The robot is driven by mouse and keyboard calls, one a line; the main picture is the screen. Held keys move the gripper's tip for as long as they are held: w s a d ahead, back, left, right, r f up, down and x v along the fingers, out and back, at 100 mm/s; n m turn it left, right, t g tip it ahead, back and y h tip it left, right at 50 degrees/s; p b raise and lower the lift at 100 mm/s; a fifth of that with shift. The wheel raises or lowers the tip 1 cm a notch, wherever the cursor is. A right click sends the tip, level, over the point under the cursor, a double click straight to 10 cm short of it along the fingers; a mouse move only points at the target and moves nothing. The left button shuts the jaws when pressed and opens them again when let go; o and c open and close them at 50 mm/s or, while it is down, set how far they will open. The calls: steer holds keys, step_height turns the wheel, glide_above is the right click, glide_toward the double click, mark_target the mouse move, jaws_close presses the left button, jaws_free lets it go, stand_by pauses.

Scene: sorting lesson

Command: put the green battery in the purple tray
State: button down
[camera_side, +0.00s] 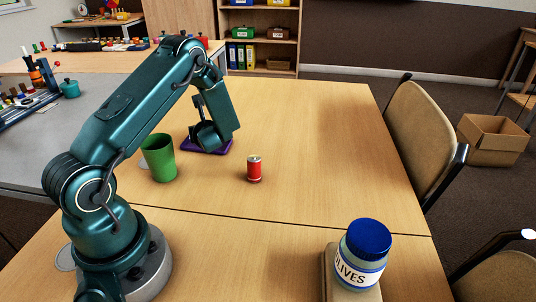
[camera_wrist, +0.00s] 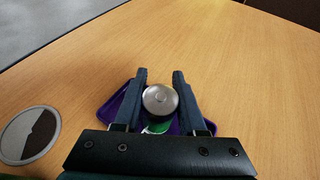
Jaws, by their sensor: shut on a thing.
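The green battery (camera_wrist: 157,127) stands between my fingers in the wrist view, with its silver round end (camera_wrist: 160,98) facing the camera and part of its green side showing. My gripper (camera_wrist: 160,76) is shut on it. The purple tray (camera_wrist: 112,108) lies under and around the battery in that view, partly hidden by the fingers and palm. In the side view, the purple tray (camera_side: 226,147) lies on the table beneath my gripper, which hides the battery. I cannot tell whether the battery touches the tray floor.
A green cup (camera_side: 159,160) stands close left of the tray. A red can (camera_side: 254,170) stands to the front right. An olives jar (camera_side: 361,262) with a blue lid is at the near right. A grey disc (camera_wrist: 28,136) lies left of the tray.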

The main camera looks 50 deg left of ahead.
steer(key=shift+c, duration=2.4)
jaws_free()
steer(key=shift+r, duration=0.15)
steer(key=v, duration=1.2)
